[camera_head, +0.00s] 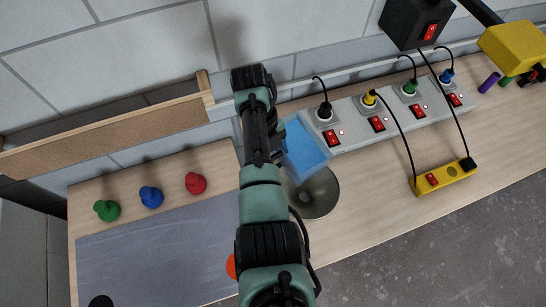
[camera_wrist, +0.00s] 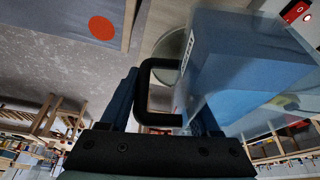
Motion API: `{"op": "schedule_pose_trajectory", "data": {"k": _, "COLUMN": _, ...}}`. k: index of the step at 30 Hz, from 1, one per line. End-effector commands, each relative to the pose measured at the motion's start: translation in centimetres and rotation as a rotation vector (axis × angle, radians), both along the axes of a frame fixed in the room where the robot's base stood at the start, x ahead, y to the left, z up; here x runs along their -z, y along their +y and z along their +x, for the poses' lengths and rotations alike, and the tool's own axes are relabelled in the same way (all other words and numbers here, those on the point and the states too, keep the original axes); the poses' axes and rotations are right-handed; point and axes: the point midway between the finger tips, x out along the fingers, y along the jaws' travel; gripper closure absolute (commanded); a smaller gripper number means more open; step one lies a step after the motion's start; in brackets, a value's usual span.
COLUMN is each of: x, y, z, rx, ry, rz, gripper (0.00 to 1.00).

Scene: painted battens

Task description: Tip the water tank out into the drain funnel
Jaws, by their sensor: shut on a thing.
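The water tank (camera_head: 306,147) is a clear box with blue water in it, beside my arm in the head view. It fills the right of the wrist view (camera_wrist: 245,70), with a black handle (camera_wrist: 150,72) on its side. My gripper (camera_wrist: 163,108) is shut on this handle; the arm hides the gripper in the head view. The drain funnel (camera_head: 318,194) is a dark round bowl on the bench, just below the tank in the picture. Part of its rim shows behind the handle in the wrist view (camera_wrist: 168,52). I cannot tell how far the tank is tilted.
A grey power strip (camera_head: 350,128) with plugs and red switches runs right of the tank. A yellow power strip (camera_head: 445,177) lies further right. Green (camera_head: 107,211), blue (camera_head: 151,197) and red (camera_head: 195,183) pegs stand left, above a grey mat (camera_head: 160,255).

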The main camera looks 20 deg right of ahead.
Motion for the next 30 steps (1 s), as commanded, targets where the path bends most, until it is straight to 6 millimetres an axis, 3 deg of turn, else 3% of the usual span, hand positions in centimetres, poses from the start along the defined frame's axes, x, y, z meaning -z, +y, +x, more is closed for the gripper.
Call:
{"op": "schedule_pose_trajectory", "data": {"k": 14, "x": -0.6, "y": 0.1, "z": 0.7, "rx": 0.002, "ry": -0.191, "rz": 0.053, "gripper": 1.0}}
{"op": "schedule_pose_trajectory", "data": {"k": 30, "x": -1.4, "y": 0.2, "z": 1.1, "rx": 0.003, "ry": -0.608, "rz": 0.173, "gripper": 1.0}}
